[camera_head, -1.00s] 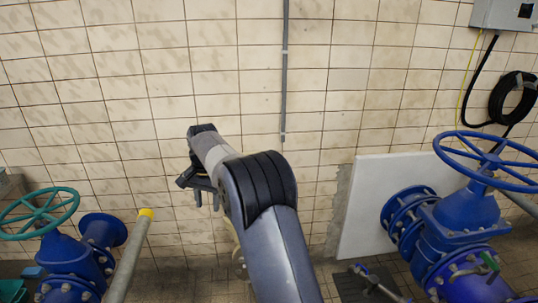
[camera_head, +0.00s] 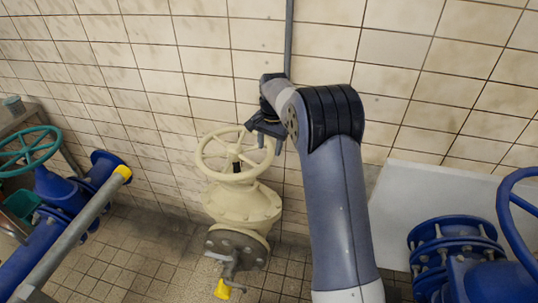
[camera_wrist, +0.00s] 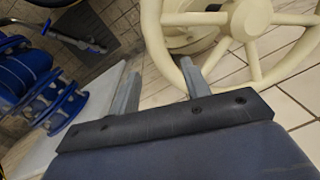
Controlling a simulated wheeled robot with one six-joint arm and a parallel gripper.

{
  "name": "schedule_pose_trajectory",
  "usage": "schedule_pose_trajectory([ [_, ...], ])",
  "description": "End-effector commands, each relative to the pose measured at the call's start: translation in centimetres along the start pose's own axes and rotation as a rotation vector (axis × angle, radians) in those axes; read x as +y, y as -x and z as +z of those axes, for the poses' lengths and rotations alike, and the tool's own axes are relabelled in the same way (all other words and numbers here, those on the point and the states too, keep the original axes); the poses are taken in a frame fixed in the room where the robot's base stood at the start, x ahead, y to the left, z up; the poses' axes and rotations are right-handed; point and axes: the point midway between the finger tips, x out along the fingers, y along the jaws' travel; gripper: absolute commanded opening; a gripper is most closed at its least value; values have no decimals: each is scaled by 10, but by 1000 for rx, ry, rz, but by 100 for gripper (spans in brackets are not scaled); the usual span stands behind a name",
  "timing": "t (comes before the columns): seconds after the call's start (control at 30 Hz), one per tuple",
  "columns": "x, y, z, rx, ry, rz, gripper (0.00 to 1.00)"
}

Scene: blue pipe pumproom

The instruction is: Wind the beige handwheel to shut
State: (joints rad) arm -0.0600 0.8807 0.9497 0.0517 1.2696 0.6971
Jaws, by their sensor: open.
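The beige handwheel (camera_head: 235,154) is a spoked wheel on a beige valve body (camera_head: 242,205) near the tiled wall. In the wrist view the handwheel (camera_wrist: 253,18) fills the upper right, with its hub and spokes clear. My gripper (camera_head: 270,147) is at the right side of the wheel rim, fingers pointing down. In the wrist view my gripper (camera_wrist: 160,68) has its two fingers apart. The right finger overlaps the rim, and the left finger lies outside it. I cannot tell whether the rim lies between the fingers or whether they touch it.
A blue valve with a green handwheel (camera_head: 27,148) and a grey pipe with a yellow end (camera_head: 75,232) are at the left. A blue valve (camera_head: 455,255) stands at the right. A white panel (camera_head: 388,235) leans behind my arm. Tiled floor (camera_head: 130,250) is clear at front left.

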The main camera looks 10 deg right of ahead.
Motion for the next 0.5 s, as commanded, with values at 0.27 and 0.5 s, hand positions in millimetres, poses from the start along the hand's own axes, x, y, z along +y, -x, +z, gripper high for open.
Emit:
schedule_pose_trajectory([
  [0.27,0,-40,1,-2,1,1,45],
  [0.5,0,-49,0,0,1,-1,45],
])
